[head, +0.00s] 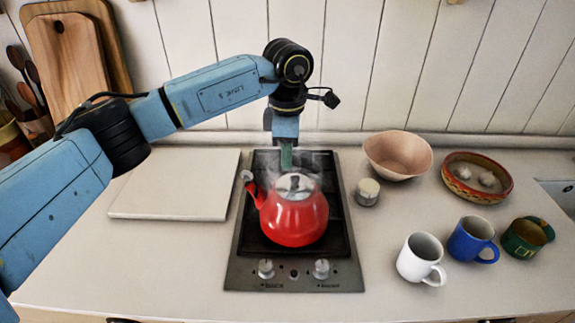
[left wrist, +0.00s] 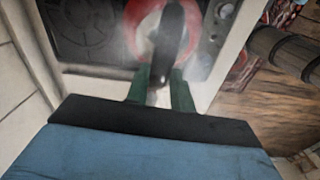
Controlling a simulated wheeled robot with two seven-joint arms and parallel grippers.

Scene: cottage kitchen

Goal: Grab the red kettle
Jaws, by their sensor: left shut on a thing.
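The red kettle (head: 299,222) stands upright on the dark cooktop (head: 248,235), with a grey lid and its spout pointing left; whitish steam hangs around it. My left gripper (head: 287,163) reaches down to the kettle's top from behind. In the left wrist view, the green fingers of my left gripper (left wrist: 160,94) are shut on the dark kettle handle (left wrist: 171,36), with the red kettle body (left wrist: 136,14) beyond. The exact contact is partly blurred by steam. My right gripper is not in view.
A pale board (head: 175,190) lies left of the cooktop. To the right are a small lidded jar (head: 367,192), a pinkish bowl (head: 397,158), a patterned dish (head: 456,186), and white (head: 417,257), blue (head: 469,240) and green (head: 524,240) mugs. Wooden boards (head: 72,60) lean on the wall.

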